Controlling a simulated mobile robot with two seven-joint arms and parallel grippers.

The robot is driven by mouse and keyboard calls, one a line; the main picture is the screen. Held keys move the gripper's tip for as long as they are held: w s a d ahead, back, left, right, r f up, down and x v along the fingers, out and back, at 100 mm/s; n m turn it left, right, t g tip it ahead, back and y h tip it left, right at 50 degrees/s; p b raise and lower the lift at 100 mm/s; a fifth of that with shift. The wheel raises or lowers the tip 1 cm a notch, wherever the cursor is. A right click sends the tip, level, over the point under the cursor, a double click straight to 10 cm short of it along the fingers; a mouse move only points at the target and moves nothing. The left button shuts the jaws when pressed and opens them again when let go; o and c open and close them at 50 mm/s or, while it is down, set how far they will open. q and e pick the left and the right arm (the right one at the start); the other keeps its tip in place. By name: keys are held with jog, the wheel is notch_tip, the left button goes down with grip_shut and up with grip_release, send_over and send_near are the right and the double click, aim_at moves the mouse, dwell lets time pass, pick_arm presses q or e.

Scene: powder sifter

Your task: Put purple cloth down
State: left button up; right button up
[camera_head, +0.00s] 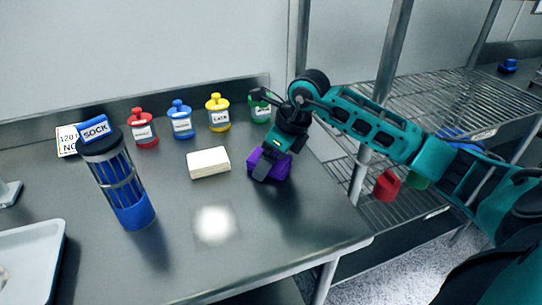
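The purple cloth (281,169) is a folded block at the right part of the steel table, near its right edge. My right gripper (268,166) points down at it from above, with a dark finger against the cloth's near face. The other finger is hidden. The gripper appears closed around the cloth, which is at or very close to the table surface; a gap under it cannot be made out. My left gripper is not in view.
A white folded block (208,163) lies left of the cloth. Red (144,130), blue (180,122), yellow (217,115) and green (260,108) bottles stand behind. A blue sock-labelled cylinder (118,182) and a white tray (28,262) are left. The front middle is clear.

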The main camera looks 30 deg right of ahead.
jog(key=shift+r, duration=0.5)
jog(key=v, duration=1.1)
jog(key=shift+r+p, duration=0.2)
jog(key=shift+p, duration=0.2)
jog(key=shift+s+d, duration=0.1)
